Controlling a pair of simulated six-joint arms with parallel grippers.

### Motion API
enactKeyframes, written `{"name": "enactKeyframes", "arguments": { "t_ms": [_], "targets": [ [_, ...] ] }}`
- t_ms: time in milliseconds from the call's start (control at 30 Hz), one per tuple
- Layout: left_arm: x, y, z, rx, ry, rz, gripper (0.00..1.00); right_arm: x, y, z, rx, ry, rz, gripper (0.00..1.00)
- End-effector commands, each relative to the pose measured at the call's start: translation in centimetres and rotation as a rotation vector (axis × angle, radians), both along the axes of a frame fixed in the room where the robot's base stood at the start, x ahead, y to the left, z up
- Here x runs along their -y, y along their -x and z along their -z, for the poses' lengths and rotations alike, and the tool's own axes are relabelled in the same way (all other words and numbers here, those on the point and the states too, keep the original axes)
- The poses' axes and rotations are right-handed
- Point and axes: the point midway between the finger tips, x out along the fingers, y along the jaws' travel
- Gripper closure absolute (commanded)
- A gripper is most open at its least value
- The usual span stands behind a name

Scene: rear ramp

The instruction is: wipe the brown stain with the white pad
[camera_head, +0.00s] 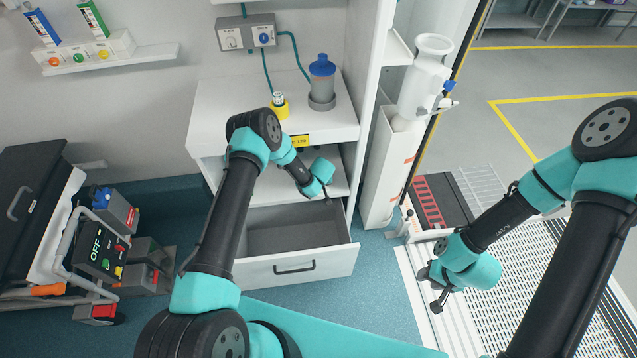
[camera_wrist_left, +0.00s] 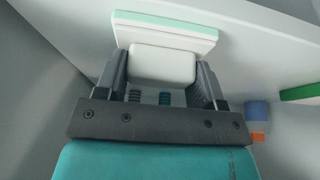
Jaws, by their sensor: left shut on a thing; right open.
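The white pad (camera_wrist_left: 163,38) shows in the left wrist view as a flat white slab with a pale green edge and a white block-like grip. My left gripper (camera_wrist_left: 162,72) is shut on that grip, one finger on each side. In the head view my left gripper (camera_head: 327,194) is inside the open shelf space of the white cabinet, and the pad cannot be made out there. Whether the pad touches a surface I cannot tell. The brown stain shows in neither view. My right gripper (camera_head: 430,290) is open and empty, low over the ramp's edge at the right.
An open drawer (camera_head: 293,262) juts out below the shelf. The cabinet top (camera_head: 225,100) bears a blue-lidded container (camera_head: 321,82) and a yellow-based bottle (camera_head: 279,105). A white post stands right of the cabinet. A cart (camera_head: 62,225) with equipment stands left. Blue floor lies between.

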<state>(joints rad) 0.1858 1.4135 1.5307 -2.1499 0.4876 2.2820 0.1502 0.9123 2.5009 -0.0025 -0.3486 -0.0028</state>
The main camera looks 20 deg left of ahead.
Motion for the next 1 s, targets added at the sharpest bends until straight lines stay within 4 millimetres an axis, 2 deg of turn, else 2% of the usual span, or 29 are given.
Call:
{"name": "enactKeyframes", "arguments": {
  "t_ms": [500, 1000],
  "targets": [
    [-1.2, -2.9, -0.2, 0.001, 0.000, -0.002, 0.59, 0.0, 0.0, 0.0, 0.000, 0.000, 0.000, 0.57],
    [-1.5, -3.5, -0.2, 0.001, 0.000, -0.002, 0.59, 0.0, 0.0, 0.0, 0.000, 0.000, 0.000, 0.57]
  ]
}}
